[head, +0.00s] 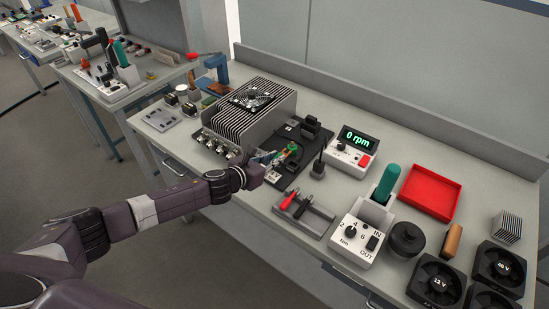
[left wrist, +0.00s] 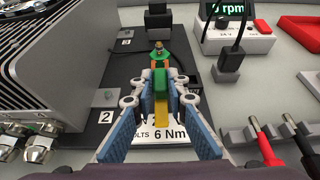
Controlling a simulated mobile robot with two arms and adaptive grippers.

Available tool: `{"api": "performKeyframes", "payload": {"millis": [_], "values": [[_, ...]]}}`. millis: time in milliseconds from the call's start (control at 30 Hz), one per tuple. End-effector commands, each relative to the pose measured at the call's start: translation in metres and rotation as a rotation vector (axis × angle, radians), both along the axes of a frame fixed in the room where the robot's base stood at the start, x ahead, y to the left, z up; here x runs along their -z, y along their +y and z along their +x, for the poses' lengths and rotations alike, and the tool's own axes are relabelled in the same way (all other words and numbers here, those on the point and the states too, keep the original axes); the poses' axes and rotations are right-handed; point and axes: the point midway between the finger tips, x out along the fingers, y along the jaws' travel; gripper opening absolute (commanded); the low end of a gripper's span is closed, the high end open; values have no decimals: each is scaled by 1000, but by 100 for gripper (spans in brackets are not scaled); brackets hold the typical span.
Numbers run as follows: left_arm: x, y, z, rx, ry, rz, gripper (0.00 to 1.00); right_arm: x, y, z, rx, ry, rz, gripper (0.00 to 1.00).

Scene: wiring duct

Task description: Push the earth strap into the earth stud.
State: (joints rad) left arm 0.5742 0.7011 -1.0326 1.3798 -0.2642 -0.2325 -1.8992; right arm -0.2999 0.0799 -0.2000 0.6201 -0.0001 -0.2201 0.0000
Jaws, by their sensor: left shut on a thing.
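My left gripper (left wrist: 160,98) is shut on the earth strap (left wrist: 160,84), a green piece with a yellow lower part between the blue-grey fingers. In the head view my left gripper (head: 268,158) reaches over the black plate from the left. Just beyond the fingertips in the left wrist view is the earth stud (left wrist: 158,47), a brass-coloured post with green around its foot. An orange-brown part lies between it and the fingertips. The fingers hide part of this area, so I cannot tell whether strap and stud touch. My right gripper is not in view.
The finned heatsink box (head: 250,108) stands left of the black plate (head: 284,180). A black plug (left wrist: 230,62) with a cable stands on the right, near the rpm display (head: 351,148). A rack with red and black probes (head: 303,206) lies in front. A red tray (head: 430,190) is farther right.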

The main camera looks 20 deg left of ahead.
Motion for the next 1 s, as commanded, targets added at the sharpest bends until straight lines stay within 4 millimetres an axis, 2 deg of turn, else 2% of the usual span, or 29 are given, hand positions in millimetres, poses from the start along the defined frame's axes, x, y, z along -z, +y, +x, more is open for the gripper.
{"api": "performKeyframes", "payload": {"millis": [567, 1000], "values": [[0, -2, 5, 0, 0, 0, 0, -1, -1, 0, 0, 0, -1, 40], [0, 0, 1, 0, -1, 1, 0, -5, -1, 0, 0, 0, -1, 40]]}}
